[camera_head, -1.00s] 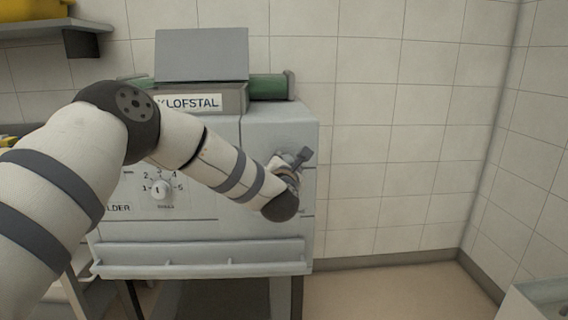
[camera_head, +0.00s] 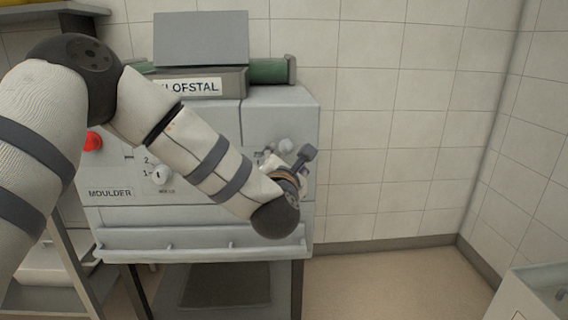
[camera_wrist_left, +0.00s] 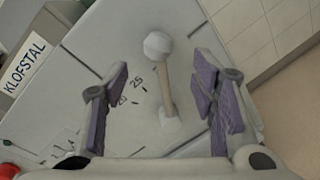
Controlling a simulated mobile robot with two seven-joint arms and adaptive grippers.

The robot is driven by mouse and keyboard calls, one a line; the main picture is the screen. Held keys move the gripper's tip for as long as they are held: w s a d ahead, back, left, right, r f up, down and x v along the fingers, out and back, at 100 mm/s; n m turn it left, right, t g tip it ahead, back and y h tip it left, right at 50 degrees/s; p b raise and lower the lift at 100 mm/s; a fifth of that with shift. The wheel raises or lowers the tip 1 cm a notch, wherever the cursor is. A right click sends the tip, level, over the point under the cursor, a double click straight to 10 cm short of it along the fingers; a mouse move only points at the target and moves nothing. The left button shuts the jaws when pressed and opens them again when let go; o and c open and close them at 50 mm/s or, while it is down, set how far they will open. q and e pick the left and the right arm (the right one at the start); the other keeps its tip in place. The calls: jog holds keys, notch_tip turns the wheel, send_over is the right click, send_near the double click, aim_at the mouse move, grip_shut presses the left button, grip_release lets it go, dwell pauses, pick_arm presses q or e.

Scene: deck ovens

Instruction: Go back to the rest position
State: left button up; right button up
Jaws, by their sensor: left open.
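My left gripper (camera_wrist_left: 160,110) is open, its purple-padded fingers on either side of a lever with a pale round knob (camera_wrist_left: 158,45). The lever stands out from the moulder's front panel near a scale marked 20 and 25. I see no finger touching it. In the head view my left arm reaches across the moulder (camera_head: 205,245), and the gripper is mostly hidden behind the wrist at the panel's right side. The knob (camera_head: 286,146) shows beside it. My right gripper is in neither view.
A dial (camera_head: 160,175) and a red button (camera_head: 92,141) are on the panel. A KLOFSTAL sign (camera_head: 190,87) and a green roller (camera_head: 268,71) are on top. A pale bin (camera_head: 545,295) stands at the lower right. The floor between is clear.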

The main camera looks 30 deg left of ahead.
pick_arm(q)
jog(key=v, duration=0.2)
jog(key=shift+s+d, duration=0.15)
jog(key=shift+s, duration=0.25)
jog(key=s+d+f+m+g+h+p, duration=0.1)
jog(key=s+d+f+m+g+h, duration=0.15)
jog(key=s+f+m, duration=0.5)
jog(key=s+d+f+m+g+h, duration=0.25)
jog(key=s+f+m, duration=0.2)
jog(key=f, duration=0.65)
jog(key=s+d+f+m+g+h+p, duration=0.1)
jog(key=s+d+f+m+g+h, duration=0.15)
jog(key=s+f+m, duration=0.5)
jog(key=s+f+m+g, duration=0.3)
jog(key=s+m, duration=0.1)
jog(key=s, duration=0.6)
jog(key=s+a+f+m+g, duration=0.1)
jog(key=s+f+m+g, duration=0.2)
jog(key=s, duration=0.8)
jog(key=s+a+f+m+g, duration=0.1)
jog(key=s+f+m+g, duration=0.2)
jog(key=s, duration=0.7)
jog(key=m+g, duration=0.2)
jog(key=m, duration=0.1)
jog(key=shift+s+a+p, duration=0.15)
jog(key=shift+s+p, duration=0.05)
jog(key=shift+p, duration=0.1)
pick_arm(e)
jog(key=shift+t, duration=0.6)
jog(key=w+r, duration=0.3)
